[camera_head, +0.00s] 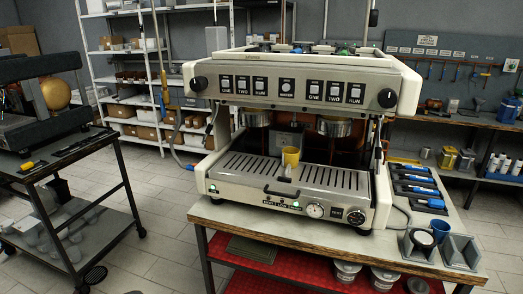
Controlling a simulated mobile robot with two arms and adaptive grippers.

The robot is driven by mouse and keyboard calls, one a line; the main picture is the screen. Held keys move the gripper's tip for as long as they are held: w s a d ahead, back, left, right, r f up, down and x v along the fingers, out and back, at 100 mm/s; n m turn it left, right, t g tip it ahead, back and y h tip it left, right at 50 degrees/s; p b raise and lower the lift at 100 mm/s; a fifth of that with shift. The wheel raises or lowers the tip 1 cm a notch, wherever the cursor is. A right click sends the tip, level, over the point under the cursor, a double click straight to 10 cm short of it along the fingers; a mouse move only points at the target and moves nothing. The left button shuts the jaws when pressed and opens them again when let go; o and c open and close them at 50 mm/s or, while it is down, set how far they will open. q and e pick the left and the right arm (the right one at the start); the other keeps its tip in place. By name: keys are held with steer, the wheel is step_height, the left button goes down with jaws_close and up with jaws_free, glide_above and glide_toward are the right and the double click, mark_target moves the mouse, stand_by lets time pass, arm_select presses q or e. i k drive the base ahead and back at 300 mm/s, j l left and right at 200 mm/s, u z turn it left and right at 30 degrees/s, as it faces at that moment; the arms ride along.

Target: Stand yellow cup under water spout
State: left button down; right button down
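The yellow cup (291,156) stands upright on the slotted drip tray (333,180) of the espresso machine (298,84), near the middle between two group heads. A small pale piece shows just in front of the cup's base; I cannot tell what it is. A metal panel (284,139) lies behind and above the cup. I cannot clearly make out the water spout there, or whether the cup is directly under it. Neither of my grippers shows.
The machine stands on a bench (245,218). A blue cup (440,231) and grey bins (461,250) stand at its right, by blue-handled tools (420,190). A dark cart (75,165) is at the left. Tiled floor lies open between cart and bench.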

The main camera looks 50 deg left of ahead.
mark_target(291, 158)
steer(key=k+j+u, duration=0.25)
steer(key=j, duration=0.5)
steer(key=j+u, duration=0.25)
steer(key=j, duration=0.5)
